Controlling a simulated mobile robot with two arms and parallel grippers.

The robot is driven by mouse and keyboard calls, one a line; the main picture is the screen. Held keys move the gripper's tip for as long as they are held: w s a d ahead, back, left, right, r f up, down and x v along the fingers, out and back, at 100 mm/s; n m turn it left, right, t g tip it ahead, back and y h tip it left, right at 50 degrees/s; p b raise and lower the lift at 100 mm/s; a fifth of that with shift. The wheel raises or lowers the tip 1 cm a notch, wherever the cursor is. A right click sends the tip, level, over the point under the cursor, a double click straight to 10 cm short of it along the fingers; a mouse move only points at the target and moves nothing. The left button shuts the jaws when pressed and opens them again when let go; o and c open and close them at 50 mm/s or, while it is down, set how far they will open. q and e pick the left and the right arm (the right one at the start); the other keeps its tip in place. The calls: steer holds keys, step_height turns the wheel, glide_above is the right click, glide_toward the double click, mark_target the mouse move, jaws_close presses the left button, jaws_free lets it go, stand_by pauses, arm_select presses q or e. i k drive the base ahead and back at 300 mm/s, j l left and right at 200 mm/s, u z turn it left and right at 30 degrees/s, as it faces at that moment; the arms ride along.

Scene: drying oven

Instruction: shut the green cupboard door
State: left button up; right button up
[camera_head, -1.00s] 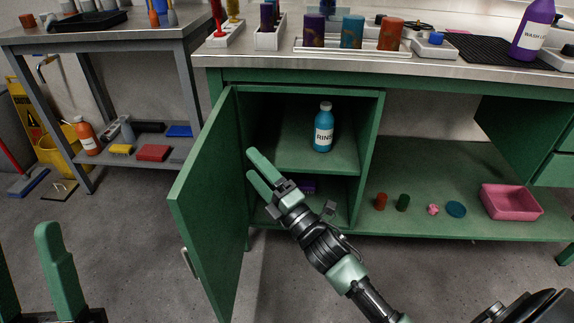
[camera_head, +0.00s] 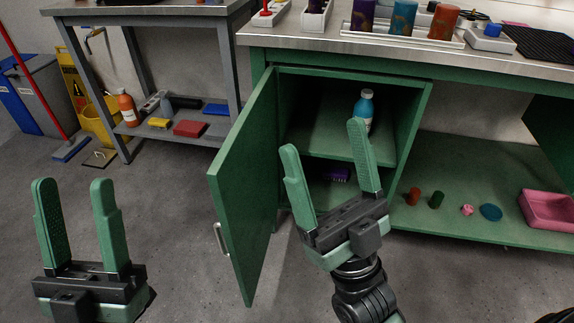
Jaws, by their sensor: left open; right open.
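The green cupboard door (camera_head: 246,190) stands wide open, swung out toward me from the cupboard's left side, with a light handle (camera_head: 221,239) on its outer face near the free edge. The green cupboard (camera_head: 408,125) shows its inside, with a blue bottle (camera_head: 364,108) on the upper shelf, partly hidden by a finger. My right gripper (camera_head: 325,155) is open and empty in front of the opening, to the right of the door, apart from it in the picture. My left gripper (camera_head: 76,210) is open and empty over the floor, well left of the door.
A purple item (camera_head: 338,174) lies in the lower compartment. Small coloured pieces and a pink tray (camera_head: 548,208) sit on the low green shelf at right. A grey side table (camera_head: 148,12) with bottles and sponges stands at back left. The floor between it and the door is clear.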

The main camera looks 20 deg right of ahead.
mark_target(243, 178)
steer(key=i+j+z, duration=0.2)
steer(key=j+z, duration=0.15)
steer(key=i+j+z, duration=0.15)
steer(key=j+z, duration=0.2)
steer(key=i+j+z, duration=0.1)
steer(key=j+z, duration=0.55)
steer(key=j, duration=0.2)
steer(key=z, duration=0.1)
steer(key=l, duration=0.5)
steer(key=k+z, duration=0.05)
